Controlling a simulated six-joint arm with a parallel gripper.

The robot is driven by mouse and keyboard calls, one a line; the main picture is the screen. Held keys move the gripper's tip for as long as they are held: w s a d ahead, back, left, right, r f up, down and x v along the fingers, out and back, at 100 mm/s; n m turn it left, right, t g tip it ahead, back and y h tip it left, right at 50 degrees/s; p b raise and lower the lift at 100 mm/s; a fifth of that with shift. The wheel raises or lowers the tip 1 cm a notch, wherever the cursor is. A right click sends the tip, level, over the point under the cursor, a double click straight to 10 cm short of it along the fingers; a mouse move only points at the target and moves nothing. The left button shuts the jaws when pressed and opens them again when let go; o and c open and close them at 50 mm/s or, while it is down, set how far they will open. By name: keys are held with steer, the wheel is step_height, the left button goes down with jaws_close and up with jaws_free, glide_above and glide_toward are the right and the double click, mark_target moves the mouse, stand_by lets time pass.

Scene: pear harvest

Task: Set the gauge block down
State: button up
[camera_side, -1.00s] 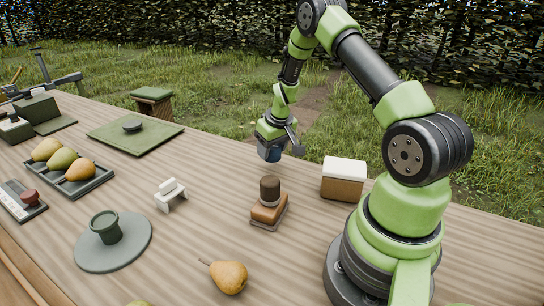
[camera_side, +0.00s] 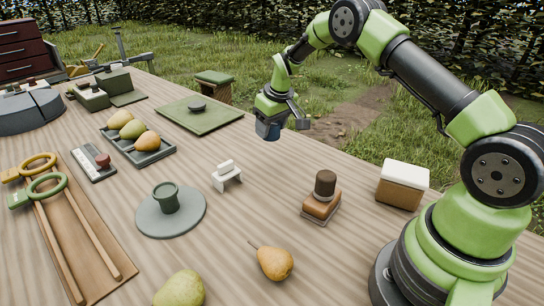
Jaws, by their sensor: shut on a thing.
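My gripper (camera_side: 270,122) hangs in the air above the far side of the wooden table (camera_side: 330,250). It is shut on a small dark blue block (camera_side: 267,130), which I take to be the gauge block. The block is held below the gripper, apart from the table. The jaws partly hide it, and the exact contact is too small to see. The green mat (camera_side: 225,122) with a dark round disc (camera_side: 198,106) lies to the left of the gripper.
A brown stamp-like block (camera_side: 321,205), a white-topped box (camera_side: 402,187) and a small white stand (camera_side: 227,177) are on the table. A pear (camera_side: 275,263) lies at the front. A pear tray (camera_side: 143,152) and a green cup (camera_side: 165,199) on a round plate (camera_side: 148,222) stand left.

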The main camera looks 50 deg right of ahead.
mark_target(269, 160)
step_height(269, 160, down, 8)
steer(key=shift+r, duration=0.15)
stand_by(0.4)
steer(key=o, duration=0.9)
steer(key=shift+o, duration=0.2)
